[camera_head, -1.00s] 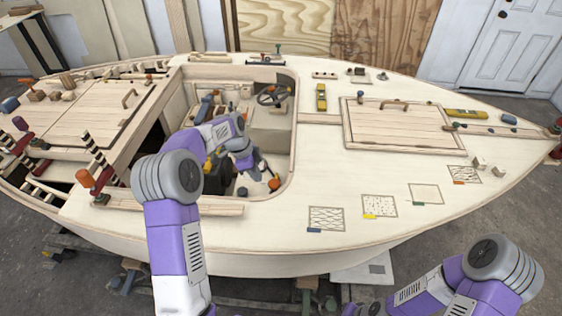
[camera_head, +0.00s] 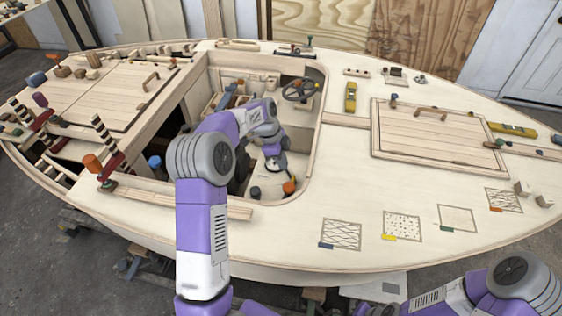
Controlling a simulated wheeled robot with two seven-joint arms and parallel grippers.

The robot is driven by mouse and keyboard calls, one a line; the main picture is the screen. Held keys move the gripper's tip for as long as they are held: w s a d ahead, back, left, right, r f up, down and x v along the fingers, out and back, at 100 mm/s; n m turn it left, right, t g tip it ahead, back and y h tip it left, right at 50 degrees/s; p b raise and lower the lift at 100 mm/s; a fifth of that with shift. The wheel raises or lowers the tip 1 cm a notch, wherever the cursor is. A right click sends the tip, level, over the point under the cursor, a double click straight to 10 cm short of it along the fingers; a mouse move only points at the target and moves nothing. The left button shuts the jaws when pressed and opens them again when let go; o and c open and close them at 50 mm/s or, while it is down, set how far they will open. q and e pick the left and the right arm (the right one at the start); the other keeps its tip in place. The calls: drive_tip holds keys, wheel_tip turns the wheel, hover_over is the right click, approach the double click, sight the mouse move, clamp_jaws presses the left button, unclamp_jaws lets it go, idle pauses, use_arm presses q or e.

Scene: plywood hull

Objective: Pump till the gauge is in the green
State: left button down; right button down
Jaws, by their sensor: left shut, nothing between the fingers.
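My left arm reaches over the near edge into the hull's open cockpit (camera_head: 318,130). My left gripper (camera_head: 278,168) is shut and empty, low inside the cockpit and pointing down. Just below it in the picture is an orange knob (camera_head: 289,187); I cannot tell whether they touch. A dark round knob (camera_head: 255,192) sits to the left of the orange one. I cannot make out a gauge or its needle, and I cannot tell which part is the pump. My arm hides part of the cockpit. My right arm (camera_head: 480,290) shows at the lower right, but its gripper is out of view.
A steering wheel (camera_head: 301,89) stands at the cockpit's far end. The cockpit's rim and a wooden rail (camera_head: 190,200) lie along the near side. The deck carries a hatch (camera_head: 440,140), a yellow level (camera_head: 350,97) and several patterned squares (camera_head: 403,226).

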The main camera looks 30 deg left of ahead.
sight(286, 187)
use_arm(q)
drive_tip(key=x, duration=0.3)
drive_tip(key=b+x, duration=0.1)
drive_tip(key=x, duration=0.2)
drive_tip(key=a+b+x, duration=0.1)
drive_tip(key=x, duration=0.3)
drive_tip(key=shift+s+f, duration=0.1)
drive_tip(key=shift+f, duration=0.15)
wheel_tip(286, 187, down, 4)
drive_tip(key=b, duration=0.2)
drive_tip(key=shift+f+b, duration=0.2)
drive_tip(key=shift+b, duration=0.2)
drive_tip(key=shift+s, duration=0.15)
drive_tip(key=shift+r, duration=0.1)
drive_tip(key=shift+r+p, duration=0.25)
drive_tip(key=shift+p, duration=0.1)
drive_tip(key=p+v, duration=0.1)
drive_tip(key=v, duration=0.1)
drive_tip(key=d+p+v, duration=0.1)
drive_tip(key=v, duration=0.2)
drive_tip(key=shift+w+r+p, duration=0.1)
drive_tip(key=shift+w+p, duration=0.2)
drive_tip(key=shift+p, duration=0.05)
drive_tip(key=p+v, duration=0.1)
drive_tip(key=v, duration=0.8)
drive_tip(key=shift+p, duration=0.3)
